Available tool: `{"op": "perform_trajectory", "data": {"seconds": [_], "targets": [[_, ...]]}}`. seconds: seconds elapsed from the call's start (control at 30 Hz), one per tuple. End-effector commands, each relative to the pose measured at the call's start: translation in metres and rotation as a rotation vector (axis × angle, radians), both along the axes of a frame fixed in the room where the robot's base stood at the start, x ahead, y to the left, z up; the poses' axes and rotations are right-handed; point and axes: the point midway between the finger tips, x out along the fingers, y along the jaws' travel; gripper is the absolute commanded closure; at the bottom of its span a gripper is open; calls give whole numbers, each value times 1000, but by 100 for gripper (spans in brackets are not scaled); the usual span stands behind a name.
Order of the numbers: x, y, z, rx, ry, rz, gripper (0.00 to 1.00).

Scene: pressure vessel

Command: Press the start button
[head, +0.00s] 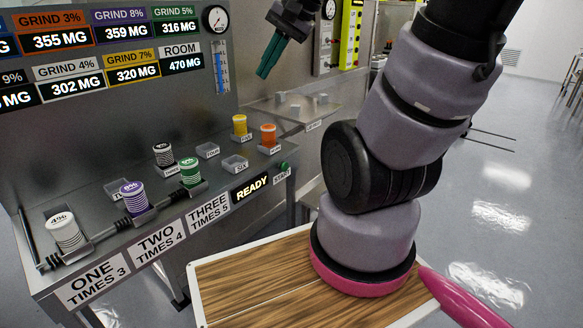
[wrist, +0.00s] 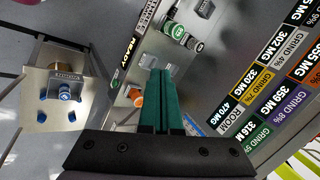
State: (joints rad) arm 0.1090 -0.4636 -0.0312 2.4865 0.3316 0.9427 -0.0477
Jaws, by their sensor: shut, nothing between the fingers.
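The start button (head: 284,165) is a small green knob at the right front corner of the grey machine's deck, above a START label (head: 282,177) and right of the lit READY sign (head: 251,187). My gripper (head: 263,73) has two teal fingers pressed together, empty, pointing down and left. It hangs in the air above and behind the deck, well apart from the button. In the wrist view my gripper (wrist: 161,72) reaches toward the deck. The READY sign (wrist: 126,48) shows left of the fingers there; the button is too small to make out surely.
On the deck stand a yellow jar (head: 240,126), an orange jar (head: 268,135), a green jar (head: 190,172), a purple jar (head: 132,197) and a white jar (head: 64,232). The upright panel (head: 150,80) rises behind. A lower shelf (head: 290,105) lies beyond.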

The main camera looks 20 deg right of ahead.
Motion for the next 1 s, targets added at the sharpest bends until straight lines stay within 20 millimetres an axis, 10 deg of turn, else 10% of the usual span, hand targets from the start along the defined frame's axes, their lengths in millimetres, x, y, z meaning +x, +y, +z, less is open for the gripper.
{"op": "perform_trajectory", "data": {"seconds": [0.47,1.0], "targets": [[86,-34,-94,525,318,-510,100],[133,-153,-254,954,478,-1281,100]]}}
